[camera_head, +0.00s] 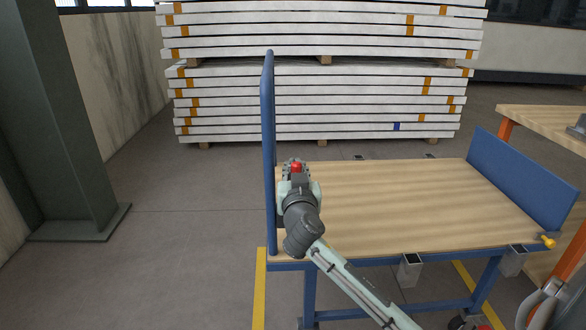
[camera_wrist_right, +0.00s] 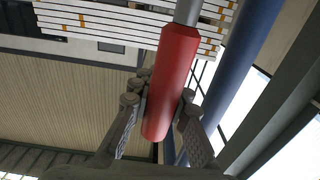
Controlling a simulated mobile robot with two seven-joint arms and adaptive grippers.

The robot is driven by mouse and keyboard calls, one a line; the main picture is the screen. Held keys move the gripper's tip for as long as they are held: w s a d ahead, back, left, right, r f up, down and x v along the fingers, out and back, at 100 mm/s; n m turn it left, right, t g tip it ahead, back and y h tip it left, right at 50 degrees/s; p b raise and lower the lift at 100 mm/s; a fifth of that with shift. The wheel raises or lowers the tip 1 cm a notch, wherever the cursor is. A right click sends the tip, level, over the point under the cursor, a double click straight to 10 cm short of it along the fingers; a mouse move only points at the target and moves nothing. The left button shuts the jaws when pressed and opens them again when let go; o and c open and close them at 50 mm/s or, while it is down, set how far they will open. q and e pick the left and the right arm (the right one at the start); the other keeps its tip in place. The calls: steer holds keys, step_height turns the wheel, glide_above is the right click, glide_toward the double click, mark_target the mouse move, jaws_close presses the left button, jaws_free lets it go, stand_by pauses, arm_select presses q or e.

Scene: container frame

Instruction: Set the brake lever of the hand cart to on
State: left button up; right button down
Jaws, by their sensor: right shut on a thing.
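The hand cart has a wooden deck (camera_head: 400,200) and a blue push handle (camera_head: 268,150) standing at its left end. The brake lever shows as a red grip (camera_wrist_right: 172,85) on a grey rod in the right wrist view, with a small red part (camera_head: 296,167) visible in the head view. My right gripper (camera_head: 295,170) is at the left end of the deck, close to the blue handle. In the wrist view its fingers (camera_wrist_right: 162,110) are on both sides of the red grip, shut on it. The lever's base is hidden. My left gripper is not in view.
Stacked white panels (camera_head: 320,100) stand behind the cart. A green-grey column (camera_head: 60,120) is at the left. A wooden table (camera_head: 545,122) is at the right. A blue end panel (camera_head: 520,175) closes the cart's right end. Floor left of the cart is clear.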

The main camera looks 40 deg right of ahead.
arm_select(q)
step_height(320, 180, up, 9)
steer(key=b, duration=0.3)
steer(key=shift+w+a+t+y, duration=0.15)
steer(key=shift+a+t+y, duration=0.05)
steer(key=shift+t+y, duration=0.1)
arm_select(e)
steer(key=s+d+f+m, duration=0.5)
steer(key=d+f+m, duration=0.1)
steer(key=d+m, duration=0.3)
steer(key=shift+s+m, duration=0.3)
steer(key=shift+m, duration=0.6)
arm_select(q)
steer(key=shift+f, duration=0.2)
arm_select(e)
steer(key=shift+d+f, duration=0.1)
steer(key=c, duration=1.7)
jaws_free()
steer(key=shift+c, duration=0.2)
step_height(320, 180, up, 10)
